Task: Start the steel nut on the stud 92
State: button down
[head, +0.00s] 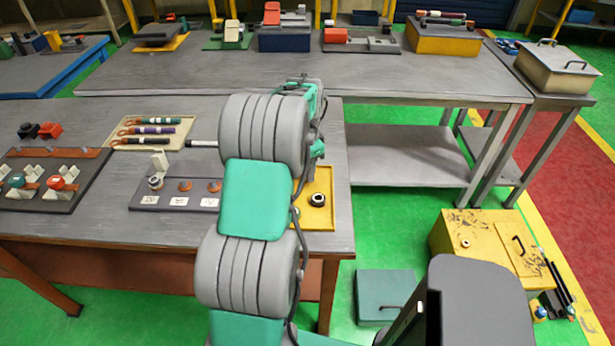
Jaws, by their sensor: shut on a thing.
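A dark terminal plate (140,206) lies on the near bench, with three posts in a row above white labels too small to read. The left post (155,183) looks grey, with an upright pale piece behind it. The other two posts, the middle one (185,186) and the right one (214,186), have copper-coloured tops. I cannot tell which is stud 92. A yellow tray (325,222) right of my arm holds a dark ring-shaped nut (318,200) and a brass-coloured piece, partly hidden by the arm. My gripper's fingers are hidden behind my arm, as is anything they hold.
A beige tray (180,140) with several coloured-handled pieces lies behind the plate. A dark board (40,205) with a green and a red knob sits at left. A long bench (420,80) stands behind.

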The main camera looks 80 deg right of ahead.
notch_tip(320, 180, up, 8)
jog(key=p, duration=0.4)
jog(key=shift+f, duration=0.15)
